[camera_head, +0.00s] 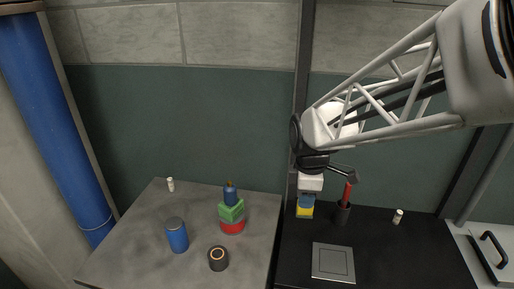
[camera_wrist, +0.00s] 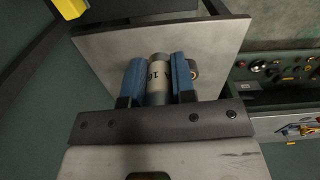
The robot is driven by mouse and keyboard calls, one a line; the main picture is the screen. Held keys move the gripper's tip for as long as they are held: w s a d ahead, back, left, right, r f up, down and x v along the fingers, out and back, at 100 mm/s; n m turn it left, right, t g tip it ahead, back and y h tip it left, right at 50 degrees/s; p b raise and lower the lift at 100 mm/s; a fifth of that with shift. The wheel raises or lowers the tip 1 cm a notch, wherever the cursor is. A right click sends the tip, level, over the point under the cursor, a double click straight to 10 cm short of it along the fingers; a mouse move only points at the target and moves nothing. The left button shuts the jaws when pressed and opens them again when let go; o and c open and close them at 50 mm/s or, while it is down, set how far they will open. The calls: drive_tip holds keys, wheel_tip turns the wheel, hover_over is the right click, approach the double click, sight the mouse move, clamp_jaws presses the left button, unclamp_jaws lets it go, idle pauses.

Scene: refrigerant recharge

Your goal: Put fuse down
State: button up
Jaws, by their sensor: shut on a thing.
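The fuse (camera_wrist: 158,79) is a pale grey cylinder with dark printed marks, including "16". It is between the two blue fingers of my gripper (camera_wrist: 158,72) in the wrist view, which are shut on it. A pale grey flat surface (camera_wrist: 104,48) shows behind it; I cannot tell whether the fuse touches it. In the head view my arm's end is above the back left of the black bench (camera_head: 385,246); the fuse cannot be made out there. Small white cylinders stand on the grey bench (camera_head: 171,184) and on the black bench (camera_head: 398,216).
A blue and yellow item (camera_head: 305,207) is below my wrist. A dark holder (camera_head: 342,213) with a red-handled tool stands to its right. A grey square plate (camera_head: 333,262) lies in front. The grey table (camera_head: 130,240) holds a blue can (camera_head: 177,235), a dark ring (camera_head: 218,258) and stacked coloured pieces (camera_head: 232,211).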

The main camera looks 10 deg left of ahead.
drive_tip(key=w+a+r+n, duration=0.1)
drive_tip(key=w+a, duration=0.3)
drive_tip(key=a, duration=0.2)
drive_tip(key=w+a+n, duration=0.1)
drive_tip(key=w+a, duration=0.2)
drive_tip(key=a, duration=0.3)
drive_tip(key=n, duration=0.6)
hover_over(172, 206)
wheel_tip(172, 206, down, 13)
drive_tip(key=shift+f, duration=0.15)
drive_tip(key=shift+f, duration=0.1)
drive_tip(key=shift+f, duration=2.4)
drive_tip(key=shift+f, duration=2.5)
